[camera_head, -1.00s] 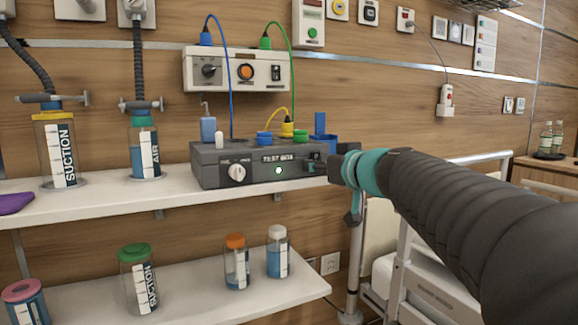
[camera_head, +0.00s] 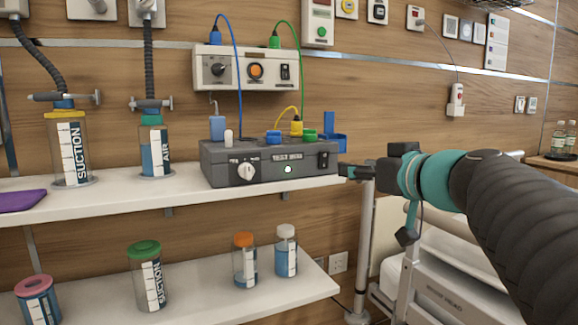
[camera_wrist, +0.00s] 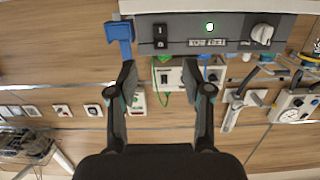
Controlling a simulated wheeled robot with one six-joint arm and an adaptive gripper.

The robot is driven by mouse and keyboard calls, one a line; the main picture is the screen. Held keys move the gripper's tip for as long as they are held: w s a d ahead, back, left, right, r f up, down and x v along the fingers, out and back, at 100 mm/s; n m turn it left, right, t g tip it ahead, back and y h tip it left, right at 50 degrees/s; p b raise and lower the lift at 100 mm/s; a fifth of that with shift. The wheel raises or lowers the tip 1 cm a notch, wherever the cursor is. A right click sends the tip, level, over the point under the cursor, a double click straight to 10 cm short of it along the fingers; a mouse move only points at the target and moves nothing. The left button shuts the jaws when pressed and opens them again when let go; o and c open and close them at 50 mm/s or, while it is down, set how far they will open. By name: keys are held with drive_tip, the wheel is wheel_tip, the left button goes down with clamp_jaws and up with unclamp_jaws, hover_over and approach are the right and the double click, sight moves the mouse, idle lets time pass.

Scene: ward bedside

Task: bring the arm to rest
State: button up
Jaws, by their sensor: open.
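My gripper (camera_head: 352,172) is at the right end of the upper shelf, just right of the grey test box (camera_head: 218,172). In the wrist view my gripper (camera_wrist: 166,84) shows two dark fingers spread wide apart, with nothing between them. The test box (camera_wrist: 190,45) appears upside down at the top of that view, beyond the fingertips. Its small lamp is lit green and a white knob is on its front. My arm comes in from the right of the head view.
The upper shelf (camera_head: 120,197) carries a suction jar (camera_head: 68,150) and an air jar (camera_head: 154,148). Several lidded jars stand on the lower shelf (camera_head: 205,308). A blue holder (camera_head: 335,140) sits at the box's right end. A bed (camera_head: 440,290) stands below my arm.

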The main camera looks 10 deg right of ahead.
drive_tip(key=shift+v, duration=0.8)
drive_tip(key=s+f+m+g+h+p, duration=0.1)
drive_tip(key=s+f+m+g, duration=0.2)
drive_tip(key=f, duration=0.5)
drive_tip(key=s+f+m+g+h+p, duration=0.1)
drive_tip(key=s+f+m+g, duration=0.2)
drive_tip(key=f, duration=0.5)
drive_tip(key=s+a+f+n+g+h+p, duration=0.1)
drive_tip(key=s+f+g+p, duration=0.1)
drive_tip(key=s+p, duration=0.2)
drive_tip(key=s+a+f+n+g+h+p, duration=0.1)
drive_tip(key=s+a+f+g+h+p, duration=0.1)
drive_tip(key=s, duration=0.7)
drive_tip(key=f+p, duration=0.1)
drive_tip(key=p, duration=0.1)
drive_tip(key=shift+a+p, duration=0.35)
